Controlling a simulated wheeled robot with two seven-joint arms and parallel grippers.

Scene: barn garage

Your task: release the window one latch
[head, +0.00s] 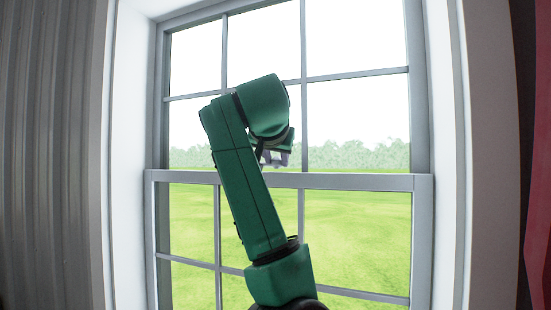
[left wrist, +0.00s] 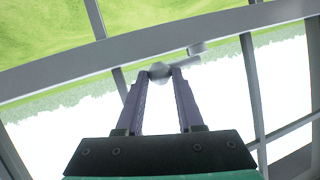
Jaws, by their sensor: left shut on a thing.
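The window (head: 360,182) is a grey-framed sash window with a meeting rail across its middle. The latch (left wrist: 159,71) is a small grey rounded piece at that rail in the left wrist view, with a short grey part (left wrist: 196,49) near it to the right. My left gripper (head: 274,158) is at the middle of the rail in the head view. In the left wrist view its two purple fingers (left wrist: 163,78) have their tips on either side of the latch and are shut on it. My green left arm hides part of the window in the head view. My right gripper is not in view.
A white window casing (head: 130,150) stands on the left, with grey corrugated wall (head: 50,150) beyond it. A red thing (head: 538,200) shows at the far right edge. Grass and trees lie outside the panes.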

